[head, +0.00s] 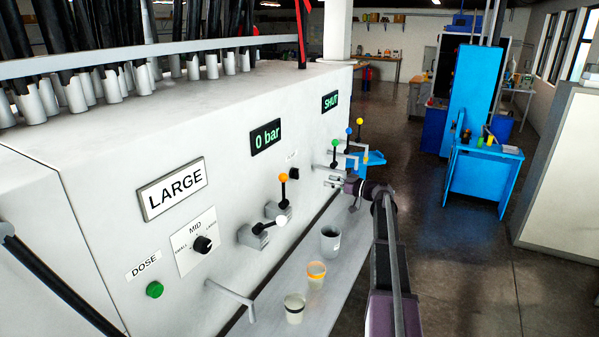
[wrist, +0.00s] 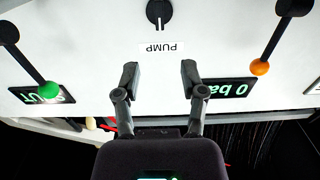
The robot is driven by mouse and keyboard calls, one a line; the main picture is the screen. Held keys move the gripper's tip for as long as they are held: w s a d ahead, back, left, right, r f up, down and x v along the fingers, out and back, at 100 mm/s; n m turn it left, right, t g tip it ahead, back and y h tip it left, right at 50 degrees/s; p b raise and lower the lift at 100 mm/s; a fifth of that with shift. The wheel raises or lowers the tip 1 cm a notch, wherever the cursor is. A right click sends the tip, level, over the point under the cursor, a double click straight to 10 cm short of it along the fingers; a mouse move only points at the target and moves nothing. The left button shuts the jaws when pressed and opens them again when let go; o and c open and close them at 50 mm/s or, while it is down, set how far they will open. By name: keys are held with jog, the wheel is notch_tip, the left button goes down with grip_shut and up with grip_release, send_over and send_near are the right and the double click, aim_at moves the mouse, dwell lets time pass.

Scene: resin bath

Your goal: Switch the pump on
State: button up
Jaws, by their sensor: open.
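The pump switch (wrist: 159,12) is a black round knob with a white pointer line, on the white panel at the top of the wrist view. Its PUMP label (wrist: 162,48) shows upside down beneath it. My gripper (wrist: 160,70) is open and empty, its two fingers spread either side of the label's column, apart from the knob.
An orange-ball lever (head: 283,178) and a white-ball lever (head: 279,222) stand left of my gripper. Green (head: 334,143), blue (head: 349,131) and yellow (head: 360,122) ball levers stand beyond it. Cups, including a grey one (head: 330,241), stand on the shelf (head: 330,285) below.

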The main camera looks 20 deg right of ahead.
aim_at(298, 179)
jog(key=shift+s, duration=0.15)
jog(key=shift+w, duration=0.2)
jog(key=x, duration=1.3)
jog(key=shift+w+a, duration=0.1)
jog(key=shift+w, duration=0.1)
grip_shut()
